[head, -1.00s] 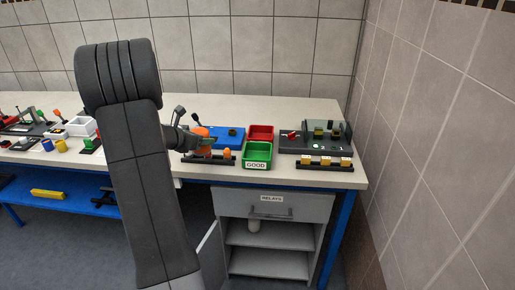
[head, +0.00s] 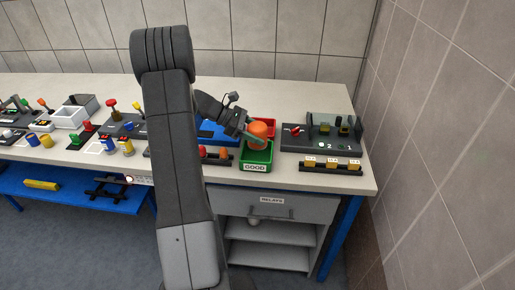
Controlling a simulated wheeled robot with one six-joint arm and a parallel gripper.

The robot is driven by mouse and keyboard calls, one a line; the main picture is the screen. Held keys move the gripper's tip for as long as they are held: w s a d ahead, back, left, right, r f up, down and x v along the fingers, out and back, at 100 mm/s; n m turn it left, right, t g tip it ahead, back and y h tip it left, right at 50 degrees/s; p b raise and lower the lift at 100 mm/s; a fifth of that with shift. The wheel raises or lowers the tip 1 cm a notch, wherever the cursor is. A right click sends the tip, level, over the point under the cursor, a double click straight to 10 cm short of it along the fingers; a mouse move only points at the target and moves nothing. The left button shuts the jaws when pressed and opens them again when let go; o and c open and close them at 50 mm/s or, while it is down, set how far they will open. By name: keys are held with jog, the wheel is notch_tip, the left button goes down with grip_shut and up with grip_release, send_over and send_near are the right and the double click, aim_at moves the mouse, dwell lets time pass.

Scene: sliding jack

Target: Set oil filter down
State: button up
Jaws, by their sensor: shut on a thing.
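The oil filter (head: 258,131) is an orange cylinder, held upright by my gripper (head: 250,130) over the back part of the green bin (head: 257,166) marked GOOD. My gripper comes in from the left and is shut on the filter. The filter hides part of the green bin and of the red bin (head: 267,122) behind it. I cannot tell whether the filter touches the green bin or hangs above it.
A dark relay test box (head: 322,138) with a clear cover stands right of the bins. A rack of yellow blocks (head: 331,166) lies in front of it. A blue plate (head: 212,132) is left of the bins. Several small items crowd the left bench. The back strip is clear.

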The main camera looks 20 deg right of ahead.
jog(key=shift+f+p, duration=0.5)
jog(key=shift+f, duration=2.75)
jog(key=shift+f, duration=0.25)
jog(key=o, duration=0.8)
jog(key=shift+o, duration=0.2)
jog(key=shift+r, duration=0.1)
jog(key=shift+r, duration=0.15)
jog(key=b+v, duration=0.2)
jog(key=v, duration=1)
jog(key=shift+b, duration=0.35)
jog(key=shift+a, duration=0.1)
